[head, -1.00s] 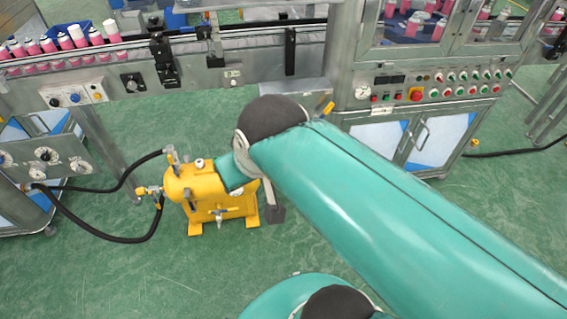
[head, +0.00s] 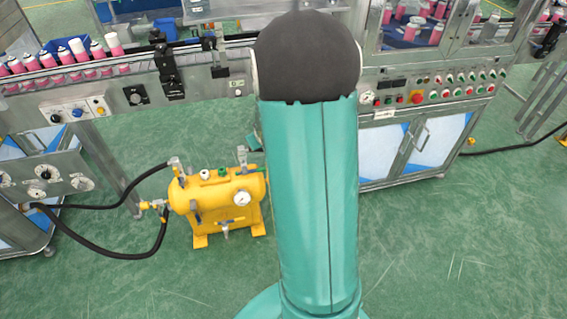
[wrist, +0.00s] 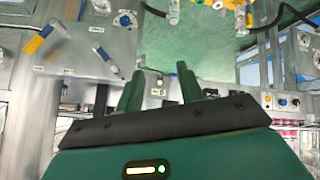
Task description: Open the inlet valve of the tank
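The yellow tank (head: 215,193) stands on the green floor at left of centre in the head view, with a round gauge on its front. A valve fitting (head: 152,205) with yellow parts is on its left end, and another fitting (head: 176,166) is at its upper left; a black hose runs to each. I cannot tell which is the inlet valve. In the wrist view my gripper (wrist: 160,88) has its two green fingers apart with nothing between them. It is hidden behind my arm in the head view. A bit of yellow (wrist: 238,6) shows at the wrist view's top edge.
A conveyor with pink cans (head: 75,72) and a control cabinet (head: 425,90) stand behind. A panel with blue and yellow levers (wrist: 105,60) shows in the wrist view. Floor before the tank is clear.

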